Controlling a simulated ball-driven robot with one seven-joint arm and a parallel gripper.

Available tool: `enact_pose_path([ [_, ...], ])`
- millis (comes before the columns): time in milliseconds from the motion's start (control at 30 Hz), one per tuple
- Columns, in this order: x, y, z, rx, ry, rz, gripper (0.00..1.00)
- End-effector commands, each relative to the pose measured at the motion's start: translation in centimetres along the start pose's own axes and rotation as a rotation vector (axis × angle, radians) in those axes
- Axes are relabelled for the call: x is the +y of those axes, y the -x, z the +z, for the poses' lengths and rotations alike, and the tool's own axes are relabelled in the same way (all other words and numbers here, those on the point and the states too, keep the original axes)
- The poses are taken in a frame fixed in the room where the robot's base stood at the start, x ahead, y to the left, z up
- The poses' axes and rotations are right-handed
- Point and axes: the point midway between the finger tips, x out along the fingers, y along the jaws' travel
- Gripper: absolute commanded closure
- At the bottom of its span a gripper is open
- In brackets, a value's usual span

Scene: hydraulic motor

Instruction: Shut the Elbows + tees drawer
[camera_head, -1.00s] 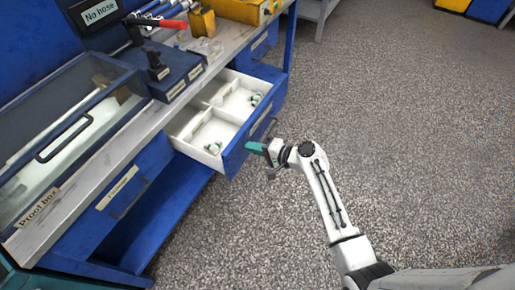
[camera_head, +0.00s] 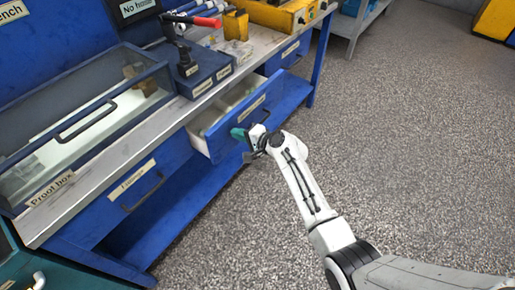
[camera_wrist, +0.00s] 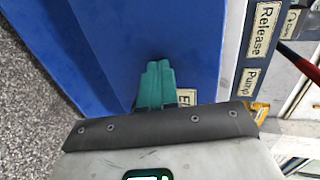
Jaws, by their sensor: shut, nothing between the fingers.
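The drawer (camera_head: 262,112) has a blue front and a white inside, and stands partly open under the bench top in the head view. Its label and handle are partly hidden by my gripper (camera_head: 240,134), which is at the lower middle of the front. In the wrist view, the blue front (camera_wrist: 140,40) fills much of the picture, with part of a label (camera_wrist: 187,97) beside the teal fingers. There my gripper (camera_wrist: 157,68) is shut and empty, its fingertips at or close against the front. I cannot tell whether they touch.
The workbench top (camera_head: 135,148) runs above the drawer, with a glass-lidded proof box (camera_head: 90,120) on the left. A closed drawer (camera_head: 135,186) with a handle lies left of the open one. The speckled floor (camera_head: 400,130) is clear to the right.

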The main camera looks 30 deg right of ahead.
Motion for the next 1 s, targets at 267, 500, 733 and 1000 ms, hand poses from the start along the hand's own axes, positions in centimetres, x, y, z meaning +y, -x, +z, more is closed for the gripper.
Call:
enact_pose_path([
  [267, -1.5, -6.3, 0.0, -0.002, 0.001, 0.000, 1.00],
  [500, -2.6, -9.1, 0.0, 0.000, 0.000, 0.000, 1.00],
  [733, -3.1, -10.0, 0.0, 0.001, 0.000, -0.001, 1.00],
  [1000, -3.4, -10.2, 0.0, 0.002, 0.002, -0.004, 1.00],
])
